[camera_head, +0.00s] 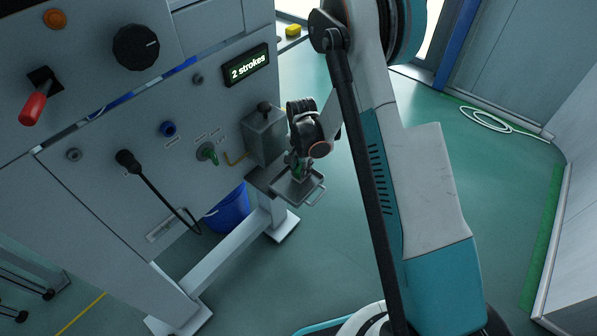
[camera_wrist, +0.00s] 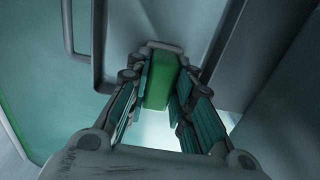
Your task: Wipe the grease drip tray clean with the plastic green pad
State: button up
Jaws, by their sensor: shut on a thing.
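The small grey drip tray (camera_head: 292,195) juts out from the panel's lower right edge, with a wire handle on its right. My gripper (camera_head: 298,170) points down over the tray, shut on the green pad (camera_wrist: 162,82). The pad sits between both finger pads in the wrist view, where my gripper (camera_wrist: 160,78) also shows. The tray's grey surface (camera_wrist: 130,25) and handle (camera_wrist: 68,35) lie beyond the pad. I cannot tell whether the pad touches the tray, and no grease can be made out. A lit display (camera_head: 248,66) reads "2 strokes".
A grey box (camera_head: 265,135) on the panel stands close left of my gripper. A black lever (camera_head: 155,185) and a green knob (camera_head: 207,152) stick out further left. A blue bucket (camera_head: 229,211) is below. A yellow block (camera_head: 293,30) lies behind.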

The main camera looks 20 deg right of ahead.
jog(key=shift+s+a+f, duration=0.1)
jog(key=shift+s+a, duration=0.6)
jog(key=shift+a, duration=0.25)
jog(key=shift+s+a, duration=0.75)
jog(key=shift+a, duration=0.25)
jog(key=shift+s+a+f, duration=0.1)
jog(key=shift+s+a, duration=0.6)
jog(key=shift+a, duration=0.25)
jog(key=shift+w+d+r, duration=0.1)
jog(key=shift+w+d, duration=0.65)
jog(key=shift+d, duration=0.25)
jog(key=shift+w+d+r, duration=0.1)
jog(key=shift+w+d, duration=0.6)
jog(key=shift+d, duration=0.25)
jog(key=shift+w+d+f, duration=0.1)
jog(key=shift+w+d, duration=0.6)
jog(key=shift+d, duration=0.2)
jog(key=shift+r+p, duration=2.05)
jog(key=shift+r, duration=1.95)
jog(key=s+d+r+n, duration=0.2)
jog(key=s+r+n, duration=0.6)
jog(key=r+n, duration=0.2)
jog(key=shift+s+d+n, duration=0.2)
jog(key=shift+s+n, duration=0.05)
jog(key=shift+n, duration=0.15)
